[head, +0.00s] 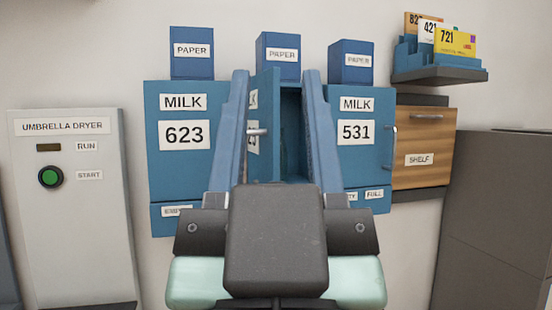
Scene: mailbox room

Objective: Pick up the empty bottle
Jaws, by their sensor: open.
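No bottle can be made out in this view. The middle blue milk box (290,130) stands with its door (266,110) swung open, and its inside is dark. A pale strip shows inside, too unclear to name. My gripper (276,78) is in front of this box, its two long blue fingers spread apart and pointing up in the picture. Nothing shows held between the fingers. The fingers and the dark gripper body hide the lower part of the box and parts of its sides.
Closed milk boxes 623 (182,165) and 531 (357,160) flank the open one. Blue paper boxes (278,55) sit above. A wooden shelf cabinet (425,165) and card rack (438,76) are right, beside a grey cabinet (500,220). An umbrella dryer (75,215) stands left.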

